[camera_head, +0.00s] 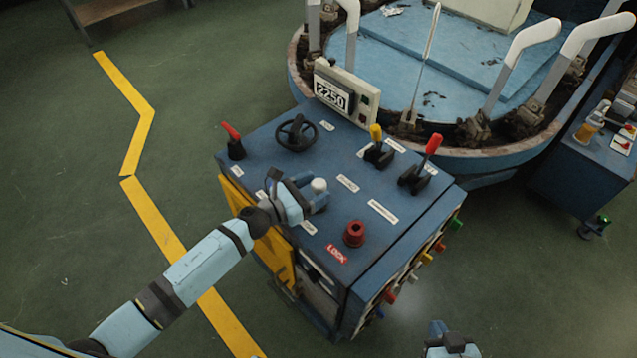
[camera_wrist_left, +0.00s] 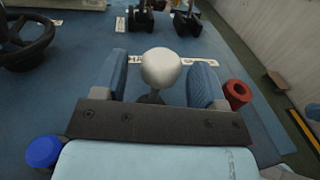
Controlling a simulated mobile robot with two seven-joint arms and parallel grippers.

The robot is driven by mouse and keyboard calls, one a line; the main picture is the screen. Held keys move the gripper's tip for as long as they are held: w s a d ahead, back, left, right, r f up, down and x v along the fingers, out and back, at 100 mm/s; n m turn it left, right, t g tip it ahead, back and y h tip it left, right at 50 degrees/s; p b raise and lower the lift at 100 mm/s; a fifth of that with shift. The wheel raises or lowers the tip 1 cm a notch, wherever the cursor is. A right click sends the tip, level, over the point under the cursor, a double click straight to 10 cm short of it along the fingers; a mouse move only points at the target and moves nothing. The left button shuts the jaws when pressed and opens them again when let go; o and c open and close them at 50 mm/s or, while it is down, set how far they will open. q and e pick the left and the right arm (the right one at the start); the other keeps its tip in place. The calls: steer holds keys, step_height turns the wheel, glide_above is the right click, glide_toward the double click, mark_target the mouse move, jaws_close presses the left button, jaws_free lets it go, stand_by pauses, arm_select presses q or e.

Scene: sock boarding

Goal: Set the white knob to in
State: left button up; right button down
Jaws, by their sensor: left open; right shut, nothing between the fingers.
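The white knob (camera_head: 319,184) is a pale round ball on the blue top of the control cabinet (camera_head: 270,171). In the left wrist view the knob (camera_wrist_left: 160,66) stands on a short dark stem between the two blue fingers of my left gripper (camera_wrist_left: 162,80). The fingers are open, with a visible gap on each side of the ball. A white label behind the knob is mostly hidden by it. In the head view my left gripper (camera_head: 309,193) reaches over the cabinet from the left. My right gripper (camera_head: 451,341) is at the bottom edge, away from the cabinet and empty.
A black handwheel (camera_head: 296,133), a red-handled lever (camera_head: 233,140), a yellow-topped lever (camera_head: 377,146), another red-topped lever (camera_head: 424,165) and a red button (camera_head: 354,233) surround the knob. A blue knob (camera_wrist_left: 43,152) shows in the left wrist view. A display box reading 2250 (camera_head: 331,96) stands behind.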

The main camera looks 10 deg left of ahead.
arm_select(q)
steer(key=shift+w+d, duration=0.5)
